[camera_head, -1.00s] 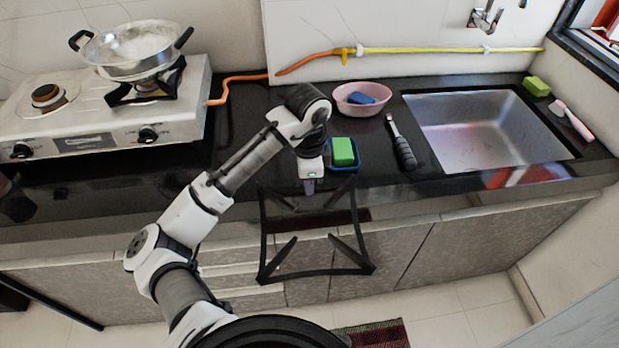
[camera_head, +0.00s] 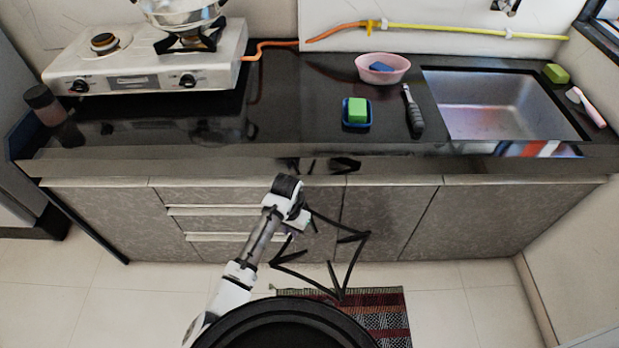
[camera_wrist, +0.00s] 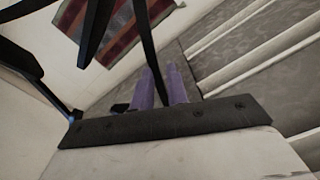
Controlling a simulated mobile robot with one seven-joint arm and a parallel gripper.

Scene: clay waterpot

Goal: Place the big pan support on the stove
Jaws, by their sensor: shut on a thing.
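The big pan support (camera_head: 338,223) is a thin black frame with inward-pointing prongs. It hangs tilted in front of the cabinets, below counter level. My gripper (camera_head: 302,220) is shut on one of its bars; in the wrist view the two purple fingers (camera_wrist: 161,86) close around a black bar (camera_wrist: 151,55). The white two-burner stove (camera_head: 150,78) stands on the counter at the left. Its left burner (camera_head: 104,43) is bare. Its right burner carries another black support (camera_head: 190,42) with a metal pan (camera_head: 182,12) on it.
The counter front edge (camera_head: 240,160) lies between my gripper and the stove. A dark bottle (camera_head: 42,100) stands left of the stove. A green sponge (camera_head: 358,108) in a blue tray, a pink bowl (camera_head: 395,70) and a sink (camera_head: 500,110) are to the right.

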